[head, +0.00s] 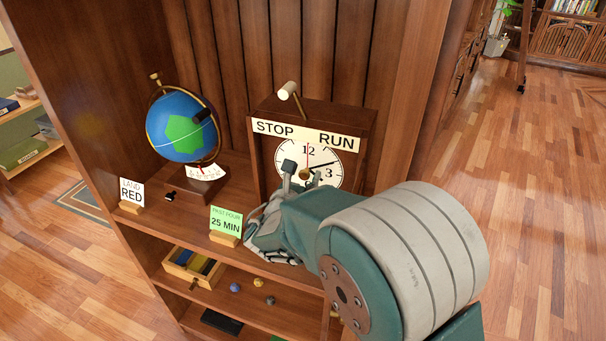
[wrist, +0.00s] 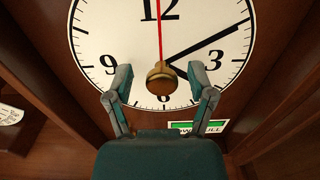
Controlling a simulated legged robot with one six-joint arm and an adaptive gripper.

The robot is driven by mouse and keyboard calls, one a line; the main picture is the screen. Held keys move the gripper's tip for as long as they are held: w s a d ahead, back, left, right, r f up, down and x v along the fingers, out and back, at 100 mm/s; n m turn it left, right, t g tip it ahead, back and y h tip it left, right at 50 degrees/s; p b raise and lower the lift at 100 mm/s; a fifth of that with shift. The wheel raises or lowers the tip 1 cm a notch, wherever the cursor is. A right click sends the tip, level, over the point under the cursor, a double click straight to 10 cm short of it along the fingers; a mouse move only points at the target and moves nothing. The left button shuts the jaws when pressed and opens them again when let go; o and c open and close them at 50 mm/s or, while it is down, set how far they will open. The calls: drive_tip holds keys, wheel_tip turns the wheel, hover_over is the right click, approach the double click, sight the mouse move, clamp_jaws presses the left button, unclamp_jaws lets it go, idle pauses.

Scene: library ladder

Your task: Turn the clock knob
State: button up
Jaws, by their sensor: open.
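The clock (head: 328,160) stands on the wooden shelf in a dark brown case, with a STOP and RUN sign above its white face. Its round brass knob (wrist: 161,78) sits at the middle of the face in the wrist view; it also shows in the head view (head: 305,174). A red hand points up near 12, and a black hand points up and right, between 2 and 3. My gripper (wrist: 160,82) is open, with one finger on each side of the knob. I cannot tell whether the fingers touch it. My arm hides the lower clock in the head view.
A lever with a pale handle (head: 288,90) rises above the clock sign. A globe (head: 183,127) stands to the left. A green card reading 25 MIN (head: 226,220) and a white card reading RED (head: 131,191) stand at the shelf's front. A drawer (head: 194,267) sits below.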

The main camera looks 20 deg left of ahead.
clamp_jaws()
drive_tip(key=shift+m, duration=0.4)
drive_tip(key=m, duration=0.2)
drive_tip(key=shift+m, duration=0.4)
drive_tip(key=m, duration=0.4)
drive_tip(key=shift+m, duration=0.3)
drive_tip(key=m, duration=0.4)
drive_tip(key=shift+d+f, duration=0.1)
drive_tip(key=shift+f+m, duration=0.1)
drive_tip(key=shift+m, duration=1.5)
